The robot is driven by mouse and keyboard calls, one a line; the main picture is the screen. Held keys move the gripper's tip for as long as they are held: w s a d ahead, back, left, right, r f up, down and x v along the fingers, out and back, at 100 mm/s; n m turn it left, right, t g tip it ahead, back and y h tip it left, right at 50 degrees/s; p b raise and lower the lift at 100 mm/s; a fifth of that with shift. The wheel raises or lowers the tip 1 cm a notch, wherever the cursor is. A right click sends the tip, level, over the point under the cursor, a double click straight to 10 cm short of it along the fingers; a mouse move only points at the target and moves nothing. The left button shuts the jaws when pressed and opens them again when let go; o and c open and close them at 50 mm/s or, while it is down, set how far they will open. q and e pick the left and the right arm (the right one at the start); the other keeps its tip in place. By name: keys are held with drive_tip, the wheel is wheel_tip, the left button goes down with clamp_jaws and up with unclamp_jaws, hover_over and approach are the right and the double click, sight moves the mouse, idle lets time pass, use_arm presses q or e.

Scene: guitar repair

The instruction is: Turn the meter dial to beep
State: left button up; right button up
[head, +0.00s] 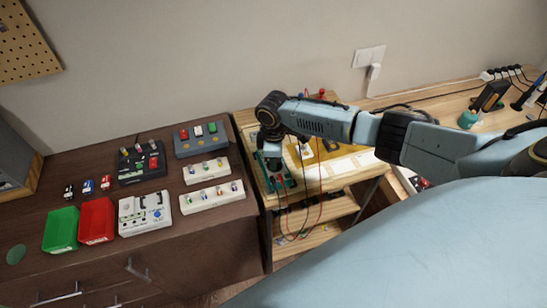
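A dark teal meter (284,183) lies on the light wooden bench in the middle of the head view, with red and black leads running from it. My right arm comes in from the right, and its gripper (272,164) points down right over the meter. The gripper and wrist cover the upper part of the meter, so its dial is hidden. The fingers are too small and dark to show whether they are open, or whether they touch the dial. My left gripper is not in view.
A yellowish board and papers (350,165) lie on the bench right of the meter.

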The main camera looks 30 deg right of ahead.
drive_tip(key=shift+o, duration=0.5)
wheel_tip(320, 180, up, 13)
drive_tip(key=shift+r, duration=0.2)
drive_tip(key=shift+f, duration=0.1)
idle(0.4)
